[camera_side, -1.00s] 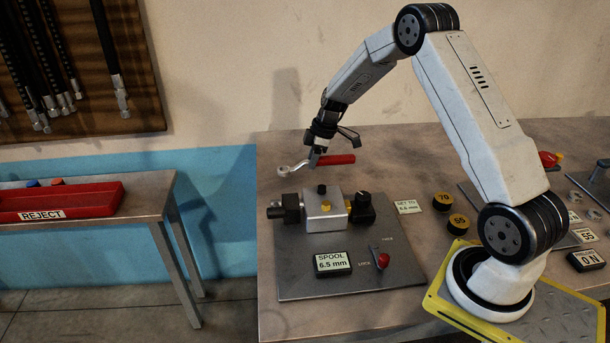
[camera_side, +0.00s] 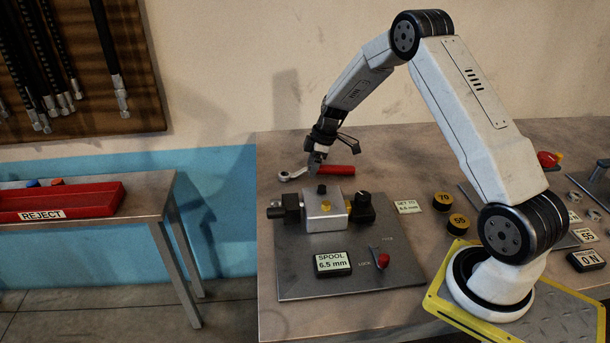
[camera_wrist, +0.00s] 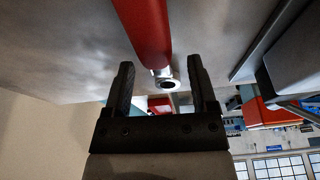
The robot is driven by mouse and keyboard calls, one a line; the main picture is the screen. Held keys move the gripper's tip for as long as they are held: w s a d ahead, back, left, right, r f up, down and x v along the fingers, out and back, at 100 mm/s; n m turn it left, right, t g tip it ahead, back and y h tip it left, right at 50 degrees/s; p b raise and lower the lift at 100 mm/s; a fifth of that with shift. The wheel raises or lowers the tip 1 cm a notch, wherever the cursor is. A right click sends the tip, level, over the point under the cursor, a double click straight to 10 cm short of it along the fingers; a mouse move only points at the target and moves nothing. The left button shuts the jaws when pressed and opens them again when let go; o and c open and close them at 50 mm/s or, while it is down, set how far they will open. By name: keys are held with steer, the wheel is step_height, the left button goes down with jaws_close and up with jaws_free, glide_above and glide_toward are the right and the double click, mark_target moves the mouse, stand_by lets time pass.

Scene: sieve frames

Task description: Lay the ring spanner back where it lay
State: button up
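The ring spanner (camera_side: 337,172) has a red handle and a silver ring end. In the side view it appears to lie on the bench behind the metal plate, ring end to the left, handle to the right. In the wrist view its red handle (camera_wrist: 146,28) comes down from the top, and a silver ring shows between the fingers. My gripper (camera_side: 314,166) is at the spanner's metal part, near the handle. In the wrist view my gripper (camera_wrist: 162,75) has its fingers apart, with a visible gap on each side of the spanner.
A metal block fixture (camera_side: 324,210) with a black knob stands on the plate (camera_side: 310,283) just in front of the spanner. A SPOOL 6.5 mm display (camera_side: 332,263) and a red-tipped lever (camera_side: 383,260) are on it. A red REJECT tray (camera_side: 95,204) stands on the left table.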

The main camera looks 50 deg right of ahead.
mark_target(325, 166)
steer(key=shift+r, duration=0.15)
steer(key=v, duration=1.2)
stand_by(0.5)
steer(key=s+a+m, duration=0.1)
steer(key=s+a, duration=0.1)
steer(key=a, duration=0.2)
steer(key=s+a+m+h, duration=0.1)
steer(key=s+a, duration=0.1)
steer(key=a, duration=0.2)
steer(key=s+a+m, duration=0.2)
steer(key=s+a, duration=0.1)
steer(key=a, duration=0.1)
steer(key=shift+a+f+g+h, duration=0.15)
steer(key=shift+f+g+h, duration=0.15)
steer(key=shift+f, duration=0.05)
steer(key=s+a+f+m, duration=0.2)
steer(key=s+a+m, duration=0.2)
steer(key=s+a, duration=0.5)
steer(key=s, duration=0.3)
steer(key=shift+t+h, duration=0.4)
steer(key=shift+f, duration=0.1)
